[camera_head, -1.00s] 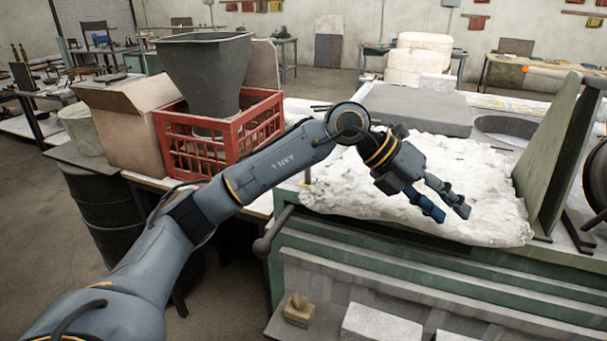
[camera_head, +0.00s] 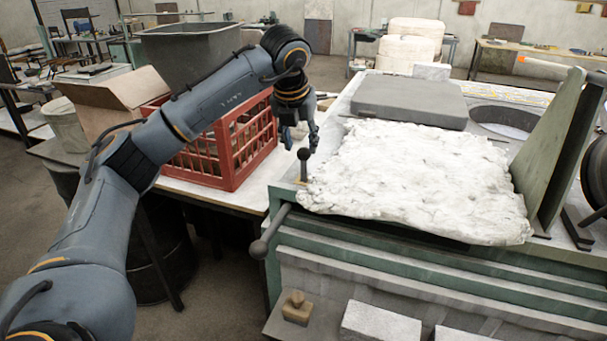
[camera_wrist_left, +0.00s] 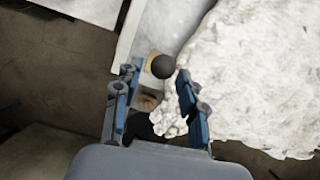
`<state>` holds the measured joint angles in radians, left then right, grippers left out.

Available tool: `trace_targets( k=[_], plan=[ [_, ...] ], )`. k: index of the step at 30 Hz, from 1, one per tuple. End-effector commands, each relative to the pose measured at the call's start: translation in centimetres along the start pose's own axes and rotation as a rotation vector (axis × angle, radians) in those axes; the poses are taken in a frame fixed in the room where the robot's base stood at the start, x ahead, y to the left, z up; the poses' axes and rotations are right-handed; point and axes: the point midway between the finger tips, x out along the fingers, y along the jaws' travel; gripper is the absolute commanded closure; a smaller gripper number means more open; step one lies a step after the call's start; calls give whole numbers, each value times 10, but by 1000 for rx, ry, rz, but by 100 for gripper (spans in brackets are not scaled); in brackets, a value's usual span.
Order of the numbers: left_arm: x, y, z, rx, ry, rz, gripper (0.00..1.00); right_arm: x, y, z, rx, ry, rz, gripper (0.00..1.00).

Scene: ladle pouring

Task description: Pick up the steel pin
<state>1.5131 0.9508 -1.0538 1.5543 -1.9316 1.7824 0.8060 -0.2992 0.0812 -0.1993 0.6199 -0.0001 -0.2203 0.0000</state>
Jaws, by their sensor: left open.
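The steel pin (camera_head: 303,162) stands upright at the left corner of the green bench, with a dark ball on top. In the left wrist view its ball (camera_wrist_left: 162,66) shows round and dark, just past and between the fingertips. My left gripper (camera_head: 301,138) is open and points down beside and above the pin. Its blue fingers (camera_wrist_left: 156,78) are spread and empty. I cannot tell whether a finger touches the pin. My right gripper is out of view.
A crumpled white sheet (camera_head: 420,180) covers much of the bench top beside the pin. A red crate (camera_head: 225,155) stands to the left, near my arm. A lever (camera_head: 270,235) sticks out from the bench's front left.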

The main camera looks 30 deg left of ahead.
Motion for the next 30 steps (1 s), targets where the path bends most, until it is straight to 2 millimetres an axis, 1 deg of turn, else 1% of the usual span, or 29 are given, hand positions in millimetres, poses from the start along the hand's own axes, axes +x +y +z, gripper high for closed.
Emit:
trace_targets(
  k=[4, 7, 11, 12, 15, 18, 23, 24, 30],
  plan=[
    [9, 0, 0, 1, 0, 0, 59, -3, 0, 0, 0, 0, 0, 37],
    [18, -1, -2, 2, 2, 1, 59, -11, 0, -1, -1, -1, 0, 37],
    [37, -3, -6, 1, 4, 1, 59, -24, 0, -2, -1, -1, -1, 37],
    [44, -3, -6, 0, 3, 1, 59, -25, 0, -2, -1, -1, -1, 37],
    [55, -3, -5, 0, 0, 0, 59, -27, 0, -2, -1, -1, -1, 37],
    [60, -3, -6, 0, 0, -1, 59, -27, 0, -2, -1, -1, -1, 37],
    [61, -4, -6, 1, -1, -1, 59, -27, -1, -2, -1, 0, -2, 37],
    [61, -4, -6, 1, -1, -1, 61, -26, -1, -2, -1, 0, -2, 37],
    [60, -4, -6, 1, -1, -1, 100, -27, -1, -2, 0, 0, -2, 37]
  ],
)
